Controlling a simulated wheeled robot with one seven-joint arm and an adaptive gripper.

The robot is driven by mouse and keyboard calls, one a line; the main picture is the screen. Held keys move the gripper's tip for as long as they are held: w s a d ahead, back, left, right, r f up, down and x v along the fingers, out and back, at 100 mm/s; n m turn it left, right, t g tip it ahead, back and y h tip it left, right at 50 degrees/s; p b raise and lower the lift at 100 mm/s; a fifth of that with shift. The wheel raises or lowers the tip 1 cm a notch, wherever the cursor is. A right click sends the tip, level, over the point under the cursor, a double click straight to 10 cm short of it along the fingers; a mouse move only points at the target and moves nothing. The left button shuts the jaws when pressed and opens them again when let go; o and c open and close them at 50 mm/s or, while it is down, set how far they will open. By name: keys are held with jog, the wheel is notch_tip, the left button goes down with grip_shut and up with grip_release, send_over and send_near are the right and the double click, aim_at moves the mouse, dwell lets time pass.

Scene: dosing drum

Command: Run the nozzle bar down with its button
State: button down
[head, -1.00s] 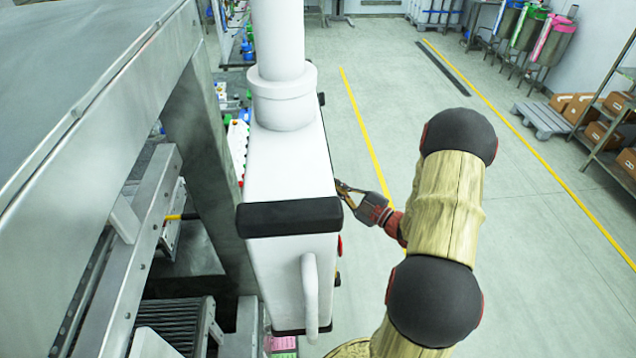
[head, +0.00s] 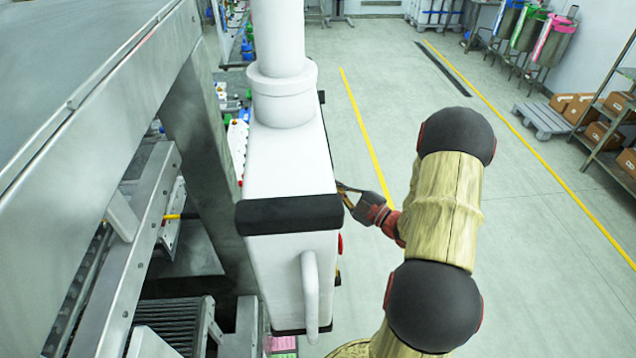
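A white control box (head: 290,262) with black edge trim and a handle hangs from a thick white post in the middle of the head view. My gripper (head: 342,190) is at the right side of the box, its tips close against the panel side. That face is turned away, so the button under the tips is hidden, and I cannot tell whether they touch. A red knob (head: 340,244) and a bit of yellow stick out lower on the same side. I cannot make out the finger gap. The nozzle bar is not identifiable in this view.
A steel machine frame (head: 190,130) fills the left, with a roller conveyor (head: 172,322) below. Open floor (head: 545,225) with yellow lines lies to the right. A pallet (head: 541,119) and a shelf with cardboard boxes (head: 598,133) stand farther right.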

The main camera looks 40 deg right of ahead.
jog(key=shift+w+a+b, duration=0.2)
jog(key=shift+a+b, duration=0.1)
jog(key=shift+a, duration=0.05)
dwell(0.8)
dwell(0.3)
jog(key=shift+s+d+b, duration=0.4)
jog(key=shift+s+d, duration=0.05)
jog(key=shift+d, duration=0.25)
jog(key=s+d, duration=0.1)
jog(key=d+b, duration=0.1)
jog(key=d, duration=0.1)
jog(key=s+d, duration=0.1)
jog(key=shift+s+d+b, duration=0.15)
jog(key=shift+s+b, duration=0.15)
jog(key=shift+b, duration=0.1)
dwell(0.7)
